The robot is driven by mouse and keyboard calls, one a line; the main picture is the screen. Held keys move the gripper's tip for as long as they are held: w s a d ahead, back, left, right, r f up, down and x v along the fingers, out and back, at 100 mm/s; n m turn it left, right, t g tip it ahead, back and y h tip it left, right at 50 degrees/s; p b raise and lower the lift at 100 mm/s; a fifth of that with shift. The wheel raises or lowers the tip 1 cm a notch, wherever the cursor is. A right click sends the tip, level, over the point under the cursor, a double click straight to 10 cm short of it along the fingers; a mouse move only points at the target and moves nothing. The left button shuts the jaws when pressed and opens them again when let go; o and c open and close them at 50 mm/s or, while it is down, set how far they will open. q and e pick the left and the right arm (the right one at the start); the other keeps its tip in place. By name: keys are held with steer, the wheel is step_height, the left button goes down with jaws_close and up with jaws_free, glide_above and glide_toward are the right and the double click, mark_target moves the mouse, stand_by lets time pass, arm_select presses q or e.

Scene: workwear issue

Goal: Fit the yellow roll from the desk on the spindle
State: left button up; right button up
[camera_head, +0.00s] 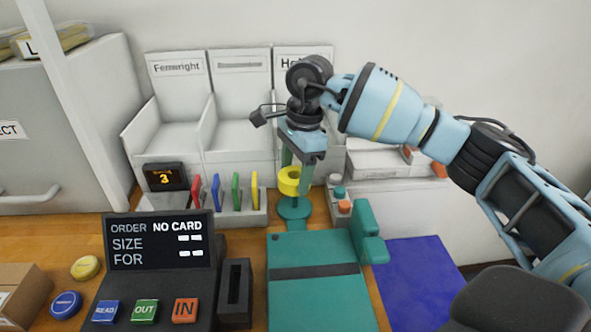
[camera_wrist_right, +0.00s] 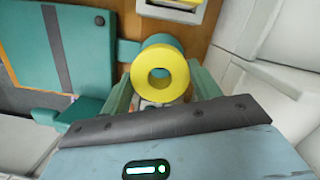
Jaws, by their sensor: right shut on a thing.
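The yellow roll (camera_head: 289,181) is in my right gripper (camera_head: 295,178), in the middle of the head view. In the right wrist view the yellow roll (camera_wrist_right: 178,68) shows its open hole towards the camera, with one finger of the right gripper (camera_wrist_right: 163,84) on each side. The gripper is shut on the roll. A teal stand with a round base (camera_head: 293,223), seemingly the spindle, is directly below the roll in the head view. The roll hides any upper post, so I cannot tell whether it is around it. My left gripper is not in view.
A rack of coloured cards (camera_head: 235,192) stands left of the stand. A teal flat panel (camera_head: 315,252) lies in front, beside a black order console (camera_head: 160,265). White bins (camera_head: 240,140) stand behind.

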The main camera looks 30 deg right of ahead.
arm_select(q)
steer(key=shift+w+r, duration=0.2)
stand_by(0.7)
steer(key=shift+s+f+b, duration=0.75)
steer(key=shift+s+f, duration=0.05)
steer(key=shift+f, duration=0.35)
arm_select(e)
steer(key=shift+f, duration=2.7)
steer(key=o, duration=1.1)
steer(key=shift+c, duration=0.2)
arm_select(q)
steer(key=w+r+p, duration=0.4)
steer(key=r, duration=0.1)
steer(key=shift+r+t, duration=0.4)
arm_select(e)
steer(key=shift+r, duration=4.5)
